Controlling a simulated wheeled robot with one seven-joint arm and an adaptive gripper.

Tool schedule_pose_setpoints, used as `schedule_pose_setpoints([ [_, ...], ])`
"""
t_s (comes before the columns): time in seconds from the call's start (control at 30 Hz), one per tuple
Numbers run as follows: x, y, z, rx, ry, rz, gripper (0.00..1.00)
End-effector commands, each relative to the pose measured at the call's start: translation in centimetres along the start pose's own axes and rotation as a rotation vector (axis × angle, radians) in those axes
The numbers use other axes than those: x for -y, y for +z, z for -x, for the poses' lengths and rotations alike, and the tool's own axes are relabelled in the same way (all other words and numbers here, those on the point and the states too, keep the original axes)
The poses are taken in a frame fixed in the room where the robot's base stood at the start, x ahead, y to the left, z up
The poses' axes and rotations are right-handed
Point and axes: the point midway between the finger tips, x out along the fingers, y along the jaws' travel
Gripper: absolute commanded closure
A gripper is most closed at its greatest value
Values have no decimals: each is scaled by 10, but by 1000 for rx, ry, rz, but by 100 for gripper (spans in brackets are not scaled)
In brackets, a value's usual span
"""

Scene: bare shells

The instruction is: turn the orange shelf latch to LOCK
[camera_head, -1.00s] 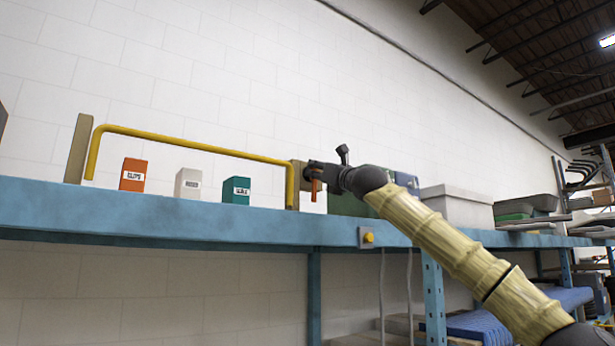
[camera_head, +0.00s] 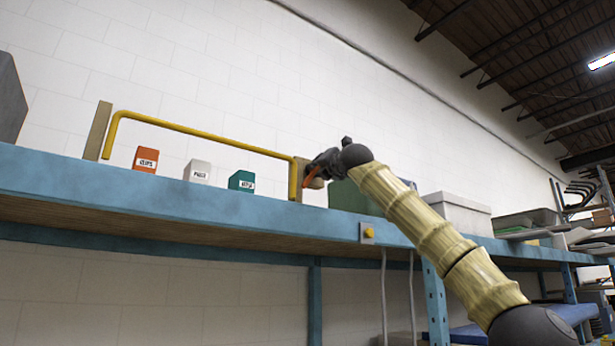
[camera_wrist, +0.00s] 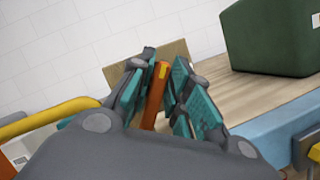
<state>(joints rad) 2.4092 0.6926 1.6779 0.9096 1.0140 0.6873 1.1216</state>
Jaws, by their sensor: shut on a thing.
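The orange latch (camera_head: 309,179) is at the right end of the yellow rail, by a tan wooden post (camera_head: 316,182). It slants, its lower end to the left. In the wrist view the orange latch (camera_wrist: 154,98) stands between the teal pads of my gripper (camera_wrist: 160,88), with a small yellow patch at its top. My gripper (camera_head: 318,167) is shut on the latch, and its fingers hide part of it. No LOCK mark can be read in either view.
The yellow rail (camera_head: 205,138) runs along the blue shelf (camera_head: 120,195). Orange, white and teal labelled boxes stand behind it. A green bin (camera_head: 348,196) stands right of the latch and also shows in the wrist view (camera_wrist: 270,38). A grey box with a yellow button (camera_head: 368,233) is on the shelf front.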

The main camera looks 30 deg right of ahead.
Motion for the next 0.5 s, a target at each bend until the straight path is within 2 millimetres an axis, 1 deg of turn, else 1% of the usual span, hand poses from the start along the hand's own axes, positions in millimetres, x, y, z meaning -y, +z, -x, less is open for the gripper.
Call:
schedule_pose_setpoints([
  [0.03, 4, 0, 3, 4, -19, -37, 100],
  [0.13, 5, 2, 3, 5, -58, -126, 100],
  [0.5, 3, 3, 2, 5, -190, -451, 100],
])
